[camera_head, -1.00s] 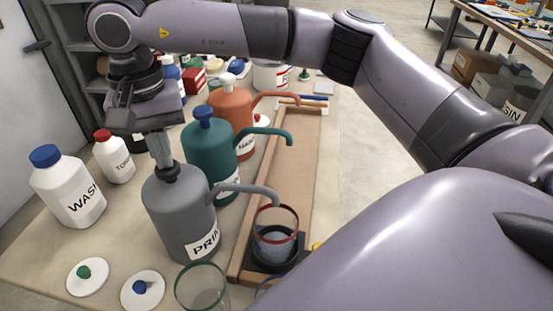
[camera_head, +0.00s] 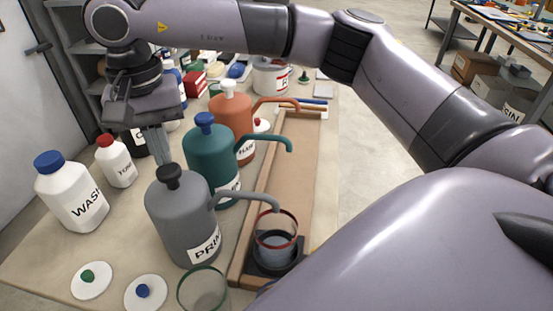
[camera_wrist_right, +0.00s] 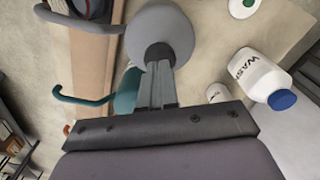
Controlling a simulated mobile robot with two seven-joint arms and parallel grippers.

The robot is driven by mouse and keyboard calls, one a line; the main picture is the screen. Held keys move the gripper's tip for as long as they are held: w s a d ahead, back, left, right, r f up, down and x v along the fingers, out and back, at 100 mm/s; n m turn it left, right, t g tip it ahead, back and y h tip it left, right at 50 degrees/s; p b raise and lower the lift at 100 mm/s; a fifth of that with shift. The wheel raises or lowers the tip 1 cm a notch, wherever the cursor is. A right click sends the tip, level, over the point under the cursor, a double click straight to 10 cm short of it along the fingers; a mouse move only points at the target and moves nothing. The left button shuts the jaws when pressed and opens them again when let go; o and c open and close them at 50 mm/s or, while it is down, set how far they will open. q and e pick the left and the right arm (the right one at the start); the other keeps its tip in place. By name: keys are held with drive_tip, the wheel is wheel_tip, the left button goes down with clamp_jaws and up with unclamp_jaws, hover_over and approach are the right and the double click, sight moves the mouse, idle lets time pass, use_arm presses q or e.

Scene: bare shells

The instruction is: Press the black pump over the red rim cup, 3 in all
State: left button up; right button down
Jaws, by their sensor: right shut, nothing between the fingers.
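The grey bottle (camera_head: 178,220) has a black pump (camera_head: 170,177) on top and a grey spout reaching right. The red rim cup (camera_head: 277,226) stands under the spout end in a black holder, with grey-blue liquid low inside. My right gripper (camera_head: 160,166) is shut and empty, pointing down just behind and left of the pump's top; contact is not clear. My left gripper is not in view.
A teal pump bottle (camera_head: 207,158) and an orange one (camera_head: 233,118) stand behind, spouts reaching right. A wooden tray (camera_head: 295,165) lies right. White bottles (camera_head: 72,195) stand left. A green rim cup (camera_head: 203,290) and two lids with knobs (camera_head: 145,293) lie in front.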

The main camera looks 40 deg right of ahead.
sight(168, 169)
drive_tip(key=shift+f, duration=0.15)
drive_tip(key=shift+f+b, duration=1.2)
drive_tip(key=shift+f, duration=0.35)
drive_tip(key=shift+r, duration=0.15)
drive_tip(key=shift+r+p, duration=1.15)
drive_tip(key=shift+r, duration=0.45)
drive_tip(key=shift+f, duration=0.15)
drive_tip(key=shift+f+b, duration=1.15)
drive_tip(key=shift+f, duration=0.4)
drive_tip(key=shift+r+p, duration=1.1)
drive_tip(key=shift+r, duration=0.55)
